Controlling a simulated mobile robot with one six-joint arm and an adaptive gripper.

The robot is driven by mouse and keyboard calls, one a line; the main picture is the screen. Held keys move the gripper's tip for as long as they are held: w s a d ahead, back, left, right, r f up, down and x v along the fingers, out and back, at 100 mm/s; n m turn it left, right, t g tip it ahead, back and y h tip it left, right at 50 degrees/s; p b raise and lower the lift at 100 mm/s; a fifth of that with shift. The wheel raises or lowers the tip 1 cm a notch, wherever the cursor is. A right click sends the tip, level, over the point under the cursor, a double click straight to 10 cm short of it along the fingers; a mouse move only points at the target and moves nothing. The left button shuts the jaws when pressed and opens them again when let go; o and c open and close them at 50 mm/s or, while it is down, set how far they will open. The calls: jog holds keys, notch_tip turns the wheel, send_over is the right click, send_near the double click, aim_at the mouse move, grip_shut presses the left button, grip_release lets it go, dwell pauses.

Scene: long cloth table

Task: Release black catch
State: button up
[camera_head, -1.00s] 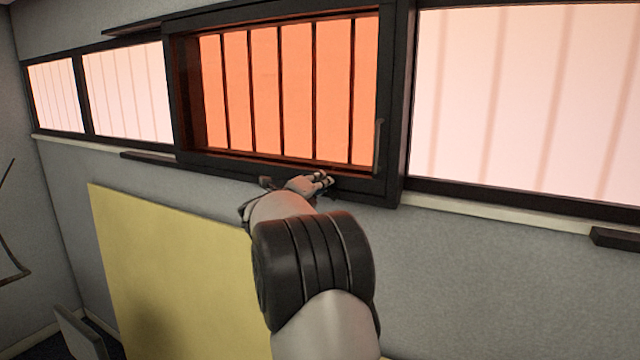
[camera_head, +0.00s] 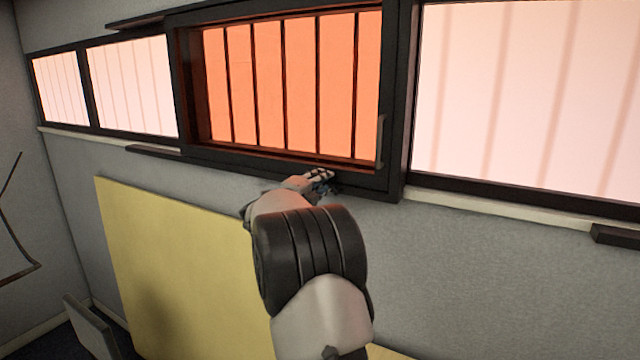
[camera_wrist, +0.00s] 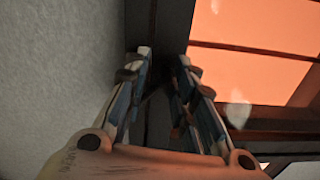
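A slim black upright catch or handle (camera_head: 381,140) is on the right side of the orange-lit window's dark frame. My gripper (camera_head: 324,180) is at the frame's lower edge, below and left of that upright piece. In the wrist view, my gripper (camera_wrist: 164,58) has its two fingers apart, with a gap between the tips. A dark part (camera_wrist: 157,82) shows in the gap, in front of the black frame; I cannot tell whether it is a catch or whether the fingers touch it. My arm hides part of the wall below the window.
The dark window frame (camera_head: 235,168) stands out from the grey wall (camera_head: 500,275). A yellow board (camera_head: 170,260) leans on the wall at left. A pale sill (camera_head: 490,207) and a dark block (camera_head: 615,235) jut out at right.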

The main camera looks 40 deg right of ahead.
jog(key=shift+o, duration=0.4)
jog(key=shift+w+a+f, duration=0.1)
jog(key=shift+w, duration=0.2)
jog(key=v, duration=1.2)
